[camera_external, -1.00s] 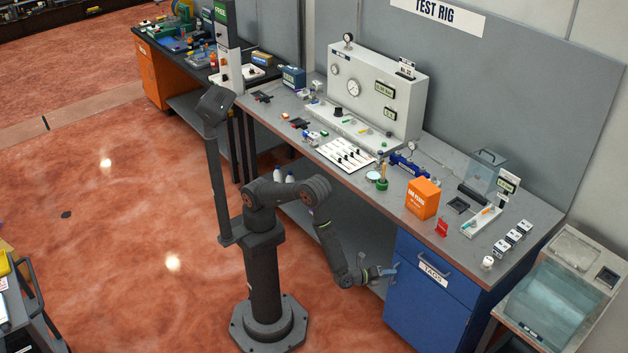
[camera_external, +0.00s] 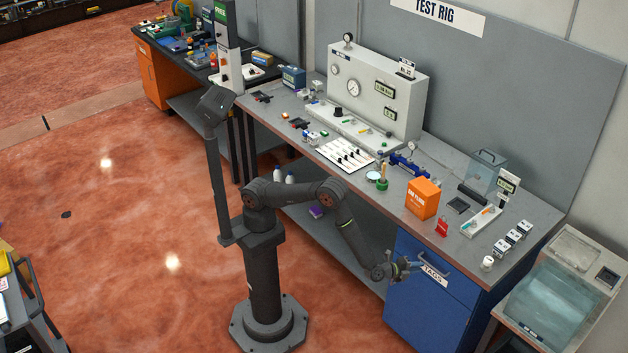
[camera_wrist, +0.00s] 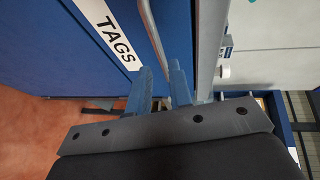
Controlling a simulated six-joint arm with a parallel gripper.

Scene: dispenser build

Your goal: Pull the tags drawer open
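The blue tags drawer (camera_external: 455,287) is in the upper part of the blue cabinet under the right end of the bench, and it looks closed. Its white TAGS label (camera_external: 433,275) also shows in the wrist view (camera_wrist: 108,32). The metal bar handle (camera_external: 437,265) sits above the label and runs down toward my fingers in the wrist view (camera_wrist: 152,32). My gripper (camera_external: 418,264) is at the left end of the handle. In the wrist view my gripper (camera_wrist: 161,80) is open, with its two blue fingers apart and the handle between them. I cannot tell whether they touch it.
The grey bench top (camera_external: 440,185) overhangs just above the drawer. An orange box (camera_external: 423,198) and a red item (camera_external: 441,228) stand near its front edge. A clear-lidded bin (camera_external: 560,295) stands right of the cabinet. The floor in front is clear.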

